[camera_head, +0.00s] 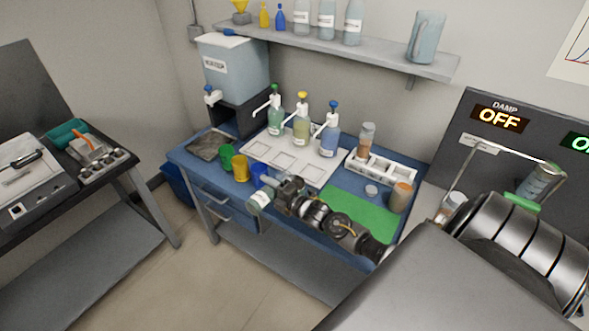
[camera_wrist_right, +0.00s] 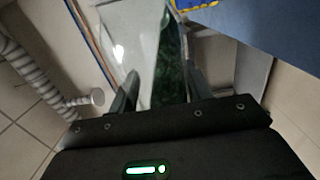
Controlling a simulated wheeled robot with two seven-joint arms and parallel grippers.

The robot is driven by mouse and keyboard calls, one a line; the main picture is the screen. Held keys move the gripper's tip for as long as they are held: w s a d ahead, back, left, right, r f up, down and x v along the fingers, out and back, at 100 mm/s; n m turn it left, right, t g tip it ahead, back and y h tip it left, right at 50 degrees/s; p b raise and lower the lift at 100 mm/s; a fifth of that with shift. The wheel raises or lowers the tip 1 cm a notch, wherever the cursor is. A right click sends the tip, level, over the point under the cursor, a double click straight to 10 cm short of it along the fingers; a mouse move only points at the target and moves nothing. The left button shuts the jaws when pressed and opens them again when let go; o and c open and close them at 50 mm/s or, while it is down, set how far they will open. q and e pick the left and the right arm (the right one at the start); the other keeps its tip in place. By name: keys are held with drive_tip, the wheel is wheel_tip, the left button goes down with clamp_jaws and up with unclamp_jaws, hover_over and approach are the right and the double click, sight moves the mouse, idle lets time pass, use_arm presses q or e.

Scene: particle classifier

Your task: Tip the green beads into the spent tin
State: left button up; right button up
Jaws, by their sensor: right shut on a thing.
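My right gripper (camera_head: 271,190) is shut on a clear jar (camera_head: 258,203), which hangs tilted at the front edge of the blue table. In the right wrist view the jar (camera_wrist_right: 135,40) lies between the two fingers (camera_wrist_right: 160,92), with dark green beads (camera_wrist_right: 171,68) inside along one side. A green cup (camera_head: 227,157), a yellow cup (camera_head: 240,168) and a blue cup (camera_head: 260,173) stand beside the gripper; the blue one is partly hidden. I cannot make out which container is the spent tin. My left gripper is out of view.
A white tray (camera_head: 322,177) with pump bottles (camera_head: 301,122) stands behind. A white rack (camera_head: 400,171), a brown jar (camera_head: 400,197) and a green mat (camera_head: 352,207) are at the right. A water tank (camera_head: 236,72) stands back left. Floor is clear in front.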

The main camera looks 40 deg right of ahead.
drive_tip(key=shift+w+d+r+m+p, duration=0.1)
drive_tip(key=shift+d+r+m+p, duration=0.15)
drive_tip(key=shift+r+m+p, duration=0.45)
drive_tip(key=shift+w+d+r+m+p, duration=0.1)
drive_tip(key=shift+d+r+m+p, duration=0.1)
drive_tip(key=shift+r+m+p, duration=0.5)
idle(1.0)
drive_tip(key=shift+w+d+r+m+p, duration=0.1)
drive_tip(key=shift+d+r+m+p, duration=0.4)
drive_tip(key=shift+m, duration=0.4)
drive_tip(key=shift+w+d+r+m+p, duration=0.1)
drive_tip(key=shift+d+r+m+p, duration=0.35)
drive_tip(key=shift+m, duration=0.45)
idle(2.9)
